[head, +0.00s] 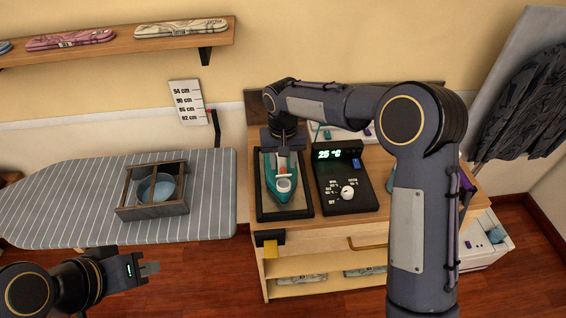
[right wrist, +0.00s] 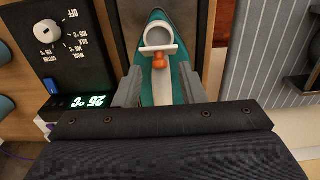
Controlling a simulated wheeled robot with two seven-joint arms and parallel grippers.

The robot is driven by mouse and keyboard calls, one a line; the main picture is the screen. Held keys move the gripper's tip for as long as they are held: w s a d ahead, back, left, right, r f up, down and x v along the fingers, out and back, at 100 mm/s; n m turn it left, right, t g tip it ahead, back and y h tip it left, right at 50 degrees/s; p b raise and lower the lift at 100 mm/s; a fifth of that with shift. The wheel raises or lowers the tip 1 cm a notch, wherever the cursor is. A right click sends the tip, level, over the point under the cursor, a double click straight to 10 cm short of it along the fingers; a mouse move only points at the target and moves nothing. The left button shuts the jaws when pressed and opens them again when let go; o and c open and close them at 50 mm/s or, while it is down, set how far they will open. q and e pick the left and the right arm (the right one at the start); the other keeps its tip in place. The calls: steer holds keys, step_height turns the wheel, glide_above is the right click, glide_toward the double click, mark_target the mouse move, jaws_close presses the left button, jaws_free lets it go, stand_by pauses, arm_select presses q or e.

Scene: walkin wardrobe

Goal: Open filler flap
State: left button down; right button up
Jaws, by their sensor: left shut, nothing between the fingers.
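The teal and white iron (head: 283,190) lies in a dark-rimmed tray (head: 303,212) on the wooden cabinet. In the right wrist view the iron (right wrist: 148,92) shows a white ring-shaped part (right wrist: 159,36) with an orange piece (right wrist: 159,62) beside it. I cannot tell for certain which part is the filler flap. My right gripper (head: 283,152) is over the iron's far end; its fingers (right wrist: 159,80) are apart, one on each side of the iron's white middle. Whether they touch it is unclear. My left gripper (head: 152,268) is shut and empty at the lower left, away from the iron.
A black control panel (head: 345,197) with a dial and a lit display stands right of the tray. A striped ironing board (head: 65,190) carries a wooden box (head: 180,207) with a bowl. My right arm hides part of the cabinet. Floor shows in front of the board.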

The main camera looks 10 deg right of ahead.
mark_target(282, 169)
step_height(282, 169, up, 7)
steer(key=shift+f+b, duration=0.15)
steer(key=shift+b, duration=0.35)
steer(key=shift+s+a+f+b, duration=0.1)
steer(key=shift+s+f+b, duration=0.05)
steer(key=shift+b, duration=0.15)
steer(key=f+t+b, duration=0.1)
steer(key=f, duration=0.1)
steer(key=f+t+b, duration=0.1)
steer(key=f+b, duration=0.1)
steer(key=f, duration=0.1)
steer(key=f+t+b, duration=0.2)
steer(key=shift+s+f, duration=0.4)
